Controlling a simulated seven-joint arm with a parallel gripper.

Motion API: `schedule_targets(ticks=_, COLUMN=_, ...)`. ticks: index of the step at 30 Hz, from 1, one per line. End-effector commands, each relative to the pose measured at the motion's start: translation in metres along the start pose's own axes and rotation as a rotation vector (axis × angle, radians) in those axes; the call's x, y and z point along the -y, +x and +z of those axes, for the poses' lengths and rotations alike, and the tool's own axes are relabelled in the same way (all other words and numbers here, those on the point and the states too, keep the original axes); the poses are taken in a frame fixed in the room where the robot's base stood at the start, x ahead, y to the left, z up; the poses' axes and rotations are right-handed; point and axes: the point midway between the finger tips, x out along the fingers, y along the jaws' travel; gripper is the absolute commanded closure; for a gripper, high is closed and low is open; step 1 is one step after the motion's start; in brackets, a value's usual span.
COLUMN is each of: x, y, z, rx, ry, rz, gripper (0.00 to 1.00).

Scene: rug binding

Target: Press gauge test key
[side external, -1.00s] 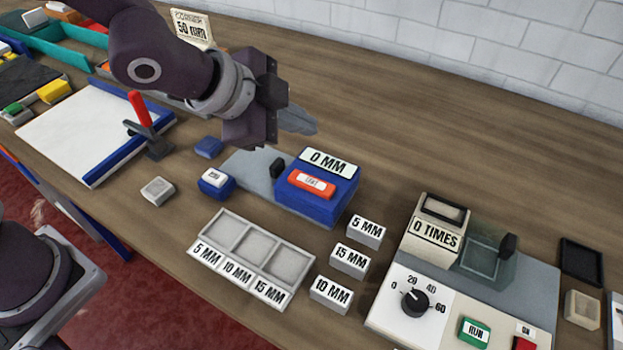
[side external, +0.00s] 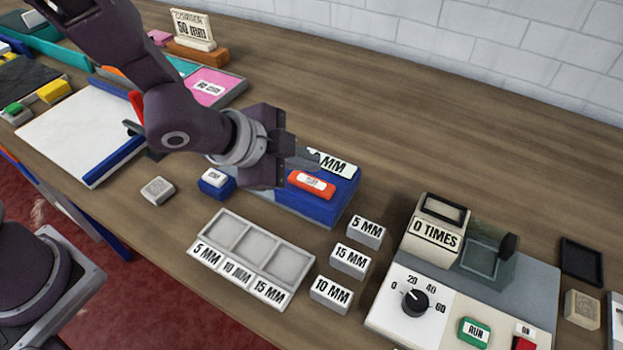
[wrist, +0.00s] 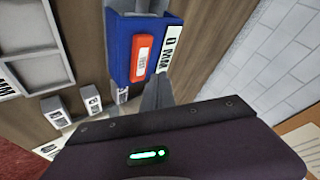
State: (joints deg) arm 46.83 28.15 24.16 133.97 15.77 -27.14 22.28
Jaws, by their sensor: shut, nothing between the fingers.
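The gauge is a blue box (side external: 340,201) with a "0 MM" display (side external: 336,166) on its top. An orange-red key (side external: 311,184) with a small white label lies on the box in front of the display; its lettering is too small to read. In the wrist view the orange key (wrist: 141,58) and the display (wrist: 171,50) sit ahead of the fingers. My gripper (side external: 313,158) is shut and empty, close over the back left of the gauge, and covers part of the display in the side view. I cannot tell whether the fingertips touch the gauge; the key is not under them.
Blocks marked 5 MM (side external: 365,231), 15 MM (side external: 350,261) and 10 MM (side external: 331,294) stand in front of the gauge. A three-compartment tray (side external: 213,262) is at their left. A "0 TIMES" machine (side external: 437,234) with a dial stands at the right. The table behind is clear.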

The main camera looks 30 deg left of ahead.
Motion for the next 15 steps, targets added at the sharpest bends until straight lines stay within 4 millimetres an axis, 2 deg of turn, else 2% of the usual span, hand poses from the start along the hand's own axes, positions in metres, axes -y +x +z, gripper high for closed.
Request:
schedule_targets(ticks=6, x=-0.0067, y=0.0093, z=0.0077, rx=0.002, ry=0.000, rz=0.000, gripper=1.00)
schedule_targets(ticks=15, x=-0.0068, y=0.0098, z=0.0077, rx=0.000, ry=-0.001, rz=-0.001, gripper=1.00)
